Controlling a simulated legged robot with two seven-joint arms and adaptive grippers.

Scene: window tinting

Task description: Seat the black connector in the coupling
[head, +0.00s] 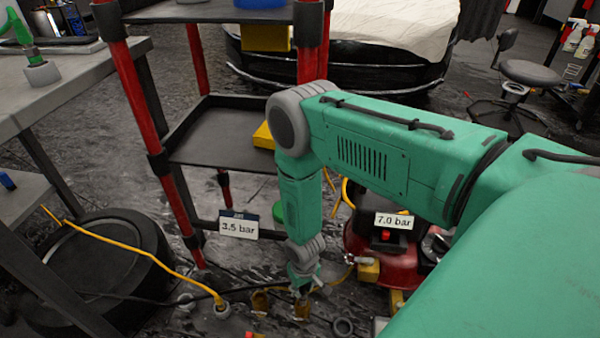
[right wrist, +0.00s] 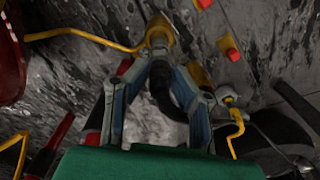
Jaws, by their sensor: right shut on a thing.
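The black connector (right wrist: 164,92) is between the fingers of my right gripper (right wrist: 161,72) in the right wrist view, and the gripper is shut on it. Its far end meets or overlaps a brass coupling (right wrist: 158,28) with a pale ring; I cannot tell whether it is inside. In the head view my right gripper (head: 303,284) points down, low over a brass coupling (head: 302,309), and hides the connector. A second brass coupling (head: 260,300) stands just left of it; it also shows in the right wrist view (right wrist: 200,75). My left gripper is not in view.
A "3.5 bar" sign (head: 238,225) hangs on the red-post shelf rack (head: 165,165). A "7.0 bar" sign (head: 393,221) is at the red machine (head: 365,243). A yellow hose (head: 135,248) ends in a grey fitting (head: 222,309). A tyre (head: 105,275) lies left.

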